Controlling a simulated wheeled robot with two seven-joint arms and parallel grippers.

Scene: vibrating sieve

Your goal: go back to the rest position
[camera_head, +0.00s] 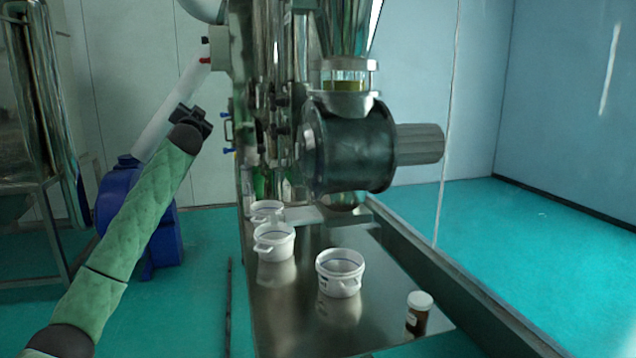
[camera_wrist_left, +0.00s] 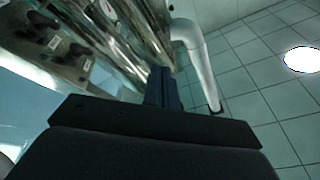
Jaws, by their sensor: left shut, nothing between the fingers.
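My left arm comes in from the lower left of the head view in a green padded sleeve, reaching up. My left gripper (camera_head: 196,117) is at its raised end, left of the sieve machine (camera_head: 350,145) and apart from it as far as I can tell. In the left wrist view the fingers of my left gripper (camera_wrist_left: 163,88) are together, with nothing between them. That view faces up past the machine to the ceiling. My right gripper is in neither view.
White buckets (camera_head: 340,273) and (camera_head: 273,242) and a brown jar with a white lid (camera_head: 418,313) stand on the steel table (camera_head: 290,325). A blue blower (camera_head: 165,235) with a white pipe is behind my left arm.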

